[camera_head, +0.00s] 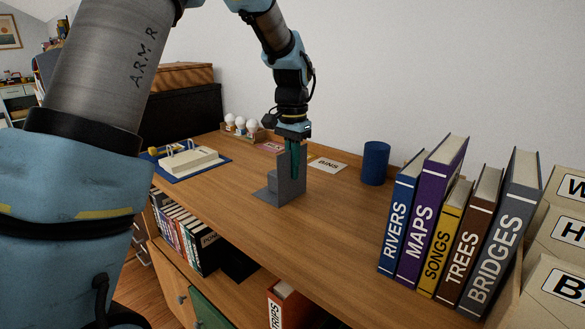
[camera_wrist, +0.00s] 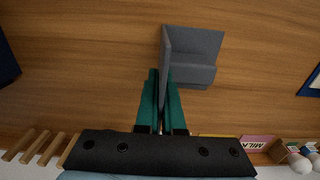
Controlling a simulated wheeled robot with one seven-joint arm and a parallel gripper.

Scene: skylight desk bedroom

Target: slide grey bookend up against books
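The grey bookend (camera_head: 287,190) stands on the wooden desk, its upright plate raised and its flat foot and small block toward the left in the head view. It also shows in the wrist view (camera_wrist: 195,55). My gripper (camera_head: 293,172) points down at the plate. In the wrist view its teal fingers (camera_wrist: 163,90) lie close on both sides of the plate, with a narrow gap filled by grey. The books, Rivers (camera_head: 398,225), Maps (camera_head: 430,215), Songs (camera_head: 444,240), Trees (camera_head: 470,250) and Bridges (camera_head: 505,235), lean slightly at the right, well apart from the bookend.
A blue cup (camera_head: 375,163) stands at the back, left of the books. A Bins card (camera_head: 327,165) lies behind the bookend. An egg-like row of white bulbs (camera_head: 241,124) and a blue tray (camera_head: 172,170) are at left. Desk between bookend and books is clear.

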